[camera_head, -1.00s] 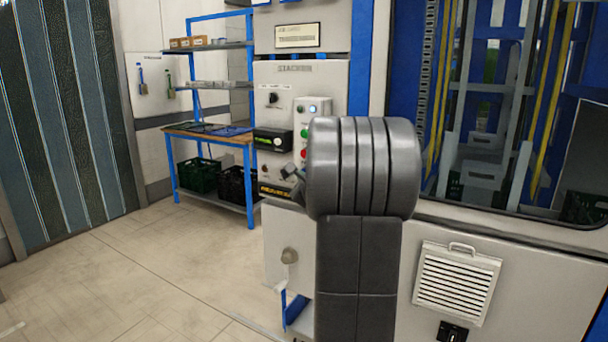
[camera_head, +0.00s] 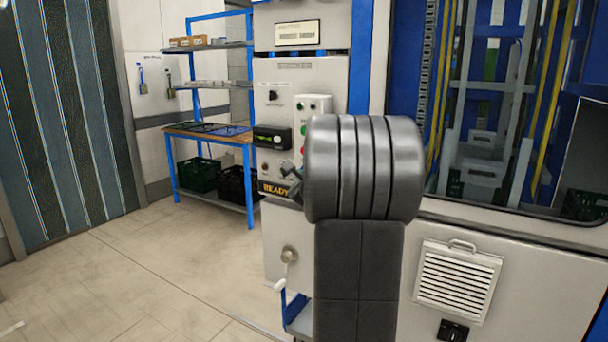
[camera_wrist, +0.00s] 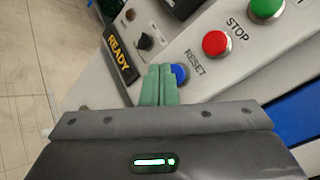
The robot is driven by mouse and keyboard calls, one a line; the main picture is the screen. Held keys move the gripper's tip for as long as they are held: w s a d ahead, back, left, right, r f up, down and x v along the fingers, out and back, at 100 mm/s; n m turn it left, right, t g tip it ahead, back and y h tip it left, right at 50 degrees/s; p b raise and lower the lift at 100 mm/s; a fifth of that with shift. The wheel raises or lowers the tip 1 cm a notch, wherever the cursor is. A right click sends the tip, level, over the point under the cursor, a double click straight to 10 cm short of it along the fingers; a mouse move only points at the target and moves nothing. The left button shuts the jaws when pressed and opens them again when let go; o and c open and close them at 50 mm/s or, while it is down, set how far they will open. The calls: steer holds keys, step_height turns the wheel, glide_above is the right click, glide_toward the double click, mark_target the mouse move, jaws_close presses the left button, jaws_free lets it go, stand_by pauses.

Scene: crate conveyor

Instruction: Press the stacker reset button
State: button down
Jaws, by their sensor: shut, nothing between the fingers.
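The blue reset button (camera_wrist: 179,74), with RESET printed beside it, sits on the pale sloping panel in the wrist view. My gripper (camera_wrist: 160,72) is shut and empty, its green fingers side by side. The fingertips are just left of the blue button and overlap its edge in the picture. I cannot tell whether they touch it. In the head view my arm hides the reset button, and only a small part of my gripper (camera_head: 294,180) shows beside the panel.
A red STOP button (camera_wrist: 216,43) and a green button (camera_wrist: 265,9) lie further along the panel. A black sign reading READY (camera_wrist: 122,57) and a dark knob (camera_wrist: 145,41) are to the left. A shelf with crates (camera_head: 206,128) stands behind at the left.

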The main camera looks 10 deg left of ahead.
steer(key=shift+s, duration=0.1)
steer(key=s, duration=0.1)
steer(key=s+a+b, duration=0.1)
steer(key=s, duration=0.1)
steer(key=s+b, duration=0.1)
steer(key=shift+s+a, duration=0.35)
steer(key=shift+a, duration=0.05)
stand_by(0.8)
steer(key=shift+s+a+b, duration=0.1)
steer(key=shift+s+a, duration=0.15)
steer(key=shift+s, duration=0.35)
steer(key=shift+s+a+b, duration=0.15)
steer(key=shift+s+a, duration=0.05)
steer(key=shift+s, duration=0.45)
steer(key=shift+s+a+b, duration=0.1)
steer(key=shift+s+a, duration=0.15)
steer(key=shift+s, duration=0.35)
